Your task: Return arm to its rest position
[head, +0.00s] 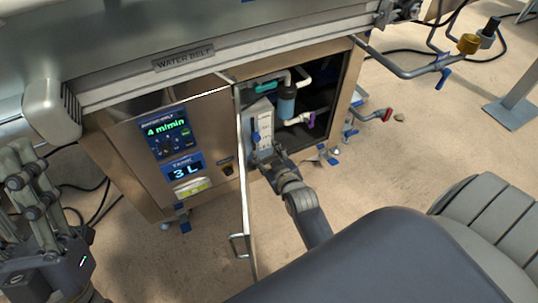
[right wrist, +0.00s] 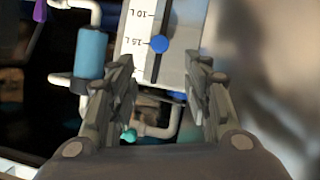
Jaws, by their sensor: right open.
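My right gripper (head: 273,160) is in front of the open cabinet of the water belt machine, beside the lower end of a white scale panel (head: 262,118). In the right wrist view my right gripper (right wrist: 165,110) is open, its two fingers apart with nothing held between them. The scale panel (right wrist: 136,38) with a blue knob (right wrist: 159,44) lies beyond the fingertips. My left gripper (head: 38,195) is at the left edge of the head view, with its fingers pointing up; whether it is open or shut is unclear.
The cabinet door (head: 246,200) stands open just left of my right arm, with a handle (head: 238,246). Inside are a blue filter (head: 286,100) and pipes with a purple valve (head: 311,119). A display panel (head: 168,133) reads 4 m/min.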

